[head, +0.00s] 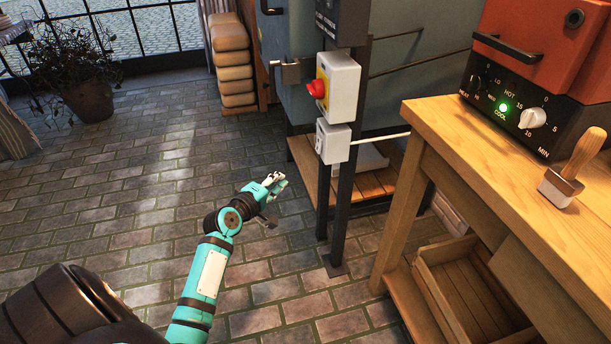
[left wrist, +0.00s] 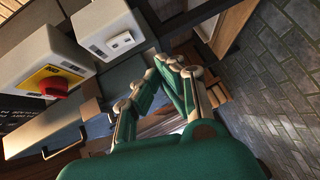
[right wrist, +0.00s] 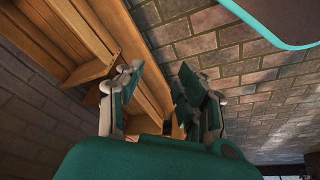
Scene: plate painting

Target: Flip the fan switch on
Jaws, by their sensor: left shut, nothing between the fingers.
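I cannot tell the switch's position. My left gripper (head: 281,182) is shut and empty, below and left of the small box, apart from it. My right gripper (right wrist: 160,72) is open and empty, seen only in its wrist view.
A wooden workbench (head: 490,130) at right carries a red oven (head: 550,45) with a lit green lamp and a brush (head: 575,165). A wooden crate (head: 475,295) sits under it. A potted plant (head: 85,95) stands far left. The brick floor (head: 120,210) at left is clear.

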